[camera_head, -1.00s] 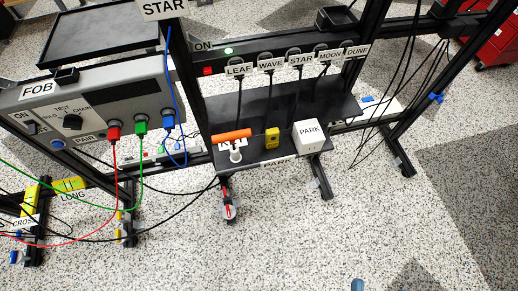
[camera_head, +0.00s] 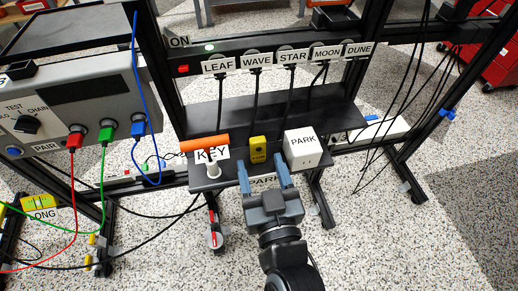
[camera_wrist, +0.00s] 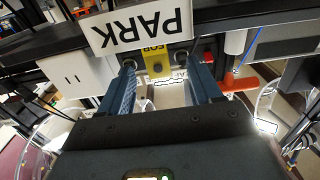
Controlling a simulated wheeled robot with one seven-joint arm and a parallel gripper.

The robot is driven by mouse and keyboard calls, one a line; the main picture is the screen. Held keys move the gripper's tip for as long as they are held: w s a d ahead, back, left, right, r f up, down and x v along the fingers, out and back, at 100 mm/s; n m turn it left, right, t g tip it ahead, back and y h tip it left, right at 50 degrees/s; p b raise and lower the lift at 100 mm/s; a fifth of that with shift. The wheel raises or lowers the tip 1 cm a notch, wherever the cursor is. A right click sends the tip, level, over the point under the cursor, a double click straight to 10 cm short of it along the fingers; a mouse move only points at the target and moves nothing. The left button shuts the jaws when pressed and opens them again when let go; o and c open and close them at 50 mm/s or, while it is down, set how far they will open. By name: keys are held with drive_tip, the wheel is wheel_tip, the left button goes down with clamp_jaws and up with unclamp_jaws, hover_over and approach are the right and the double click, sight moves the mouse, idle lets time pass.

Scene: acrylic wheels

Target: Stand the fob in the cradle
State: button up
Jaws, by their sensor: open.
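The yellow fob (camera_head: 258,150) stands on the black shelf between an orange-handled key and a white block. In the wrist view the fob (camera_wrist: 156,60) shows between and beyond the fingertips, partly covered by a PARK label. My gripper (camera_head: 262,172) is open and empty in front of the shelf edge, with its fingers pointing towards the fob; the fingers also show in the wrist view (camera_wrist: 157,75). A small black holder (camera_head: 19,71), likely the cradle, sits on the grey tester box at the left edge of the head view; its inside is hard to see.
Black cables hang behind from the labelled strip (camera_head: 290,57). The grey tester box (camera_head: 80,90) carries red, green and blue leads.

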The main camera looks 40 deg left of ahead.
sight(259, 151)
drive_tip(key=shift+x, duration=2.7)
drive_tip(key=shift+w+d+f, duration=0.1)
drive_tip(key=shift+w, duration=0.05)
drive_tip(key=shift+c, duration=0.3)
drive_tip(key=c, duration=1)
